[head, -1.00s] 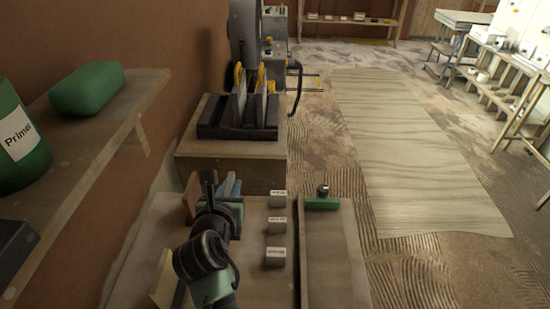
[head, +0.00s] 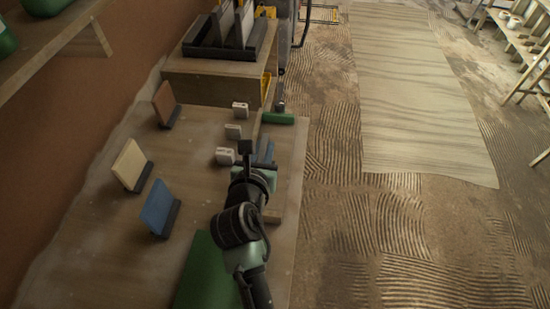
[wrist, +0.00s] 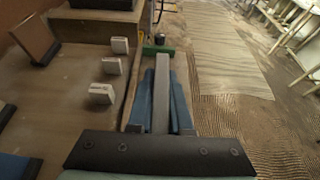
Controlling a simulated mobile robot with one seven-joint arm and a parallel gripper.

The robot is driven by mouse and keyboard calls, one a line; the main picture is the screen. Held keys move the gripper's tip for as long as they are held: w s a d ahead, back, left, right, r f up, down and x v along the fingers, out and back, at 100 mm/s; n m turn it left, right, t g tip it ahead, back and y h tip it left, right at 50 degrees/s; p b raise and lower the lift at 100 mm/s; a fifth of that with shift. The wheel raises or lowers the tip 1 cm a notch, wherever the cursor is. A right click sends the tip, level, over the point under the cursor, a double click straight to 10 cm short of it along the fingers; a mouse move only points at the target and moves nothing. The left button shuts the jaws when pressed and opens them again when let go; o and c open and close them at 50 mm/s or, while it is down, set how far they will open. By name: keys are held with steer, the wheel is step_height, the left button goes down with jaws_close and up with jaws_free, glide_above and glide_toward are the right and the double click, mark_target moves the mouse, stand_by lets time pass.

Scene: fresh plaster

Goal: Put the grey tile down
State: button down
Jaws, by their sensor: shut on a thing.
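My gripper (head: 264,152) is over the right part of the workbench (head: 200,135), shown from behind in the head view. In the wrist view, its two blue fingers (wrist: 161,76) are shut on the grey tile (wrist: 161,102). The tile shows there as a narrow upright grey edge between the fingers, pointing forward. In the head view, the arm and fingers mostly hide it. I cannot tell whether its lower edge touches the bench.
Terracotta (head: 165,102), cream (head: 129,164) and blue (head: 159,207) tiles lean in dark holders on the left. Small white labelled blocks (head: 232,131) stand left of my gripper. A green-headed tool (head: 278,118) lies beyond it. A black rack (head: 205,52) stands behind. Open floor lies right.

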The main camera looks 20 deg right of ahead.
steer(key=shift+f+b, duration=0.6)
steer(key=shift+f, duration=2.2)
steer(key=shift+f, duration=0.1)
steer(key=c, duration=0.8)
jaws_free()
steer(key=shift+f, duration=0.1)
steer(key=shift+c, duration=0.2)
